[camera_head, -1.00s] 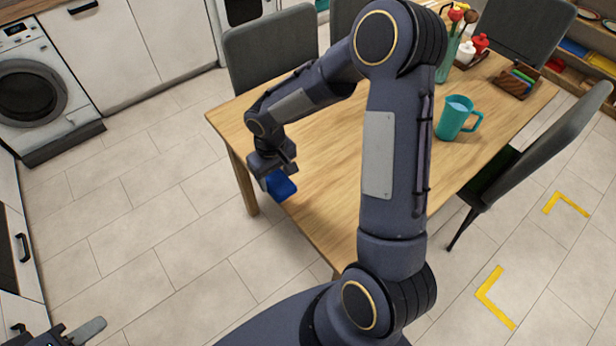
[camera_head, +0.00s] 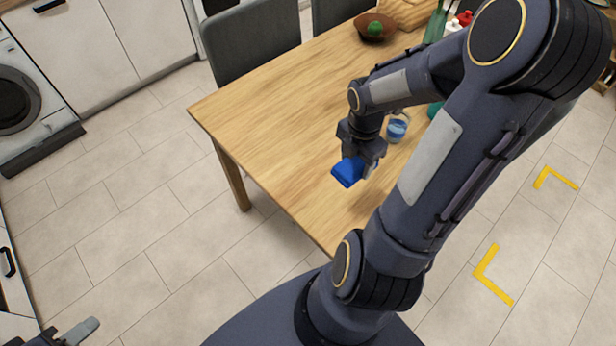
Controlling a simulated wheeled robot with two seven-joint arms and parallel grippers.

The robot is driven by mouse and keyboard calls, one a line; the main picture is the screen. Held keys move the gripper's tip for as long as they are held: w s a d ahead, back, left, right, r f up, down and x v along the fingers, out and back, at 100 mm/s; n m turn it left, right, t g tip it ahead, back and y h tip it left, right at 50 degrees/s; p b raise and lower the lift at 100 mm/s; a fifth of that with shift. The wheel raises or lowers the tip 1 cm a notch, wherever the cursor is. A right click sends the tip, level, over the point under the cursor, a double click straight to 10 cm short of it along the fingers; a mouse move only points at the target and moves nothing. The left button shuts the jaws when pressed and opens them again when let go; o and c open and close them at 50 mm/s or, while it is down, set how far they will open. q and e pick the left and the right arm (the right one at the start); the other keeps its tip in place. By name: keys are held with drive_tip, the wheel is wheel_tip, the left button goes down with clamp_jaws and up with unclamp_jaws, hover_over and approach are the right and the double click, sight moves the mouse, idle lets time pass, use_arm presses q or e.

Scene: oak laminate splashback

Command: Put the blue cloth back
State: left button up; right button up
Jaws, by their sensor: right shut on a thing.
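The blue cloth (camera_head: 347,172) is a small folded piece held in my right gripper (camera_head: 361,165). The gripper is shut on it, over the near part of the wooden table (camera_head: 270,120). I cannot tell whether the cloth touches the tabletop. Part of the cloth is hidden by the fingers. My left gripper (camera_head: 78,332) shows only partly at the bottom left corner, away from the table; its jaw state is unclear.
A glass with blue contents (camera_head: 397,128) stands close behind my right gripper. A brown bowl with a green item (camera_head: 375,27) is at the far side. A teal pitcher (camera_head: 434,109) is mostly hidden by my arm. A grey chair (camera_head: 250,45) stands left. The table's left part is clear.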

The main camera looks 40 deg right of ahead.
drive_tip(key=shift+s+d, duration=0.15)
drive_tip(key=shift+s, duration=0.15)
drive_tip(key=shift+w+f+n, duration=0.1)
drive_tip(key=shift+w+n, duration=0.05)
drive_tip(key=shift+n, duration=0.25)
drive_tip(key=w+a+f, duration=0.1)
drive_tip(key=w+f, duration=0.1)
drive_tip(key=w, duration=0.1)
drive_tip(key=w+a+f, duration=0.2)
drive_tip(key=w+f, duration=0.1)
drive_tip(key=w, duration=0.1)
drive_tip(key=w+a+f, duration=0.2)
drive_tip(key=w+f, duration=0.1)
drive_tip(key=w, duration=0.1)
drive_tip(key=shift+w+f, duration=0.25)
drive_tip(key=shift+w+a+f, duration=0.1)
drive_tip(key=shift+w+f, duration=0.25)
drive_tip(key=shift+f, duration=0.15)
drive_tip(key=shift+w+f, duration=0.1)
drive_tip(key=shift+f, duration=1.55)
drive_tip(key=shift+f, duration=0.1)
